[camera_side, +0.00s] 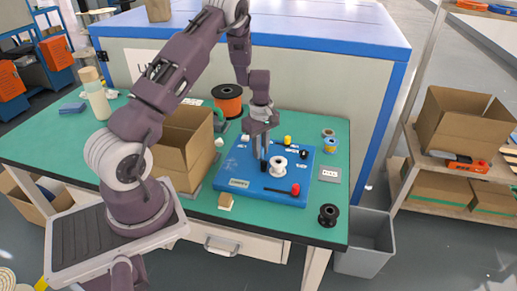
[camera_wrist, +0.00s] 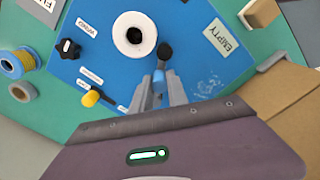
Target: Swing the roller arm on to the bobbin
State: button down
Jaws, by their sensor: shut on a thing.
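The white bobbin (camera_side: 277,169) stands on the blue board (camera_side: 236,170); it also shows from above in the wrist view (camera_wrist: 134,34). A dark upright part with a black rounded top (camera_wrist: 164,50), which looks like the roller arm's end, is right beside the bobbin in the wrist view; a small gap shows between them. My gripper (camera_wrist: 160,82) points down and is shut on this part. In the side view my gripper (camera_side: 263,156) is just left of and behind the bobbin. The fingers partly hide the roller arm, and its pivot cannot be made out.
On the board are a red-knobbed black lever (camera_side: 293,190), a yellow knob (camera_wrist: 90,98) and a black star knob (camera_wrist: 68,48). An open cardboard box (camera_side: 187,145) and an orange spool (camera_side: 227,100) stand left. A black spool (camera_side: 328,215) sits near the front right edge.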

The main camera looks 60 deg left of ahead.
aim_at(262, 147)
jog(key=shift+w+d, duration=0.1)
jog(key=shift+w, duration=0.1)
dwell(0.4)
jog(key=c, duration=1.3)
grip_release()
notch_tip(262, 147, up, 7)
jog(key=shift+r, duration=0.1)
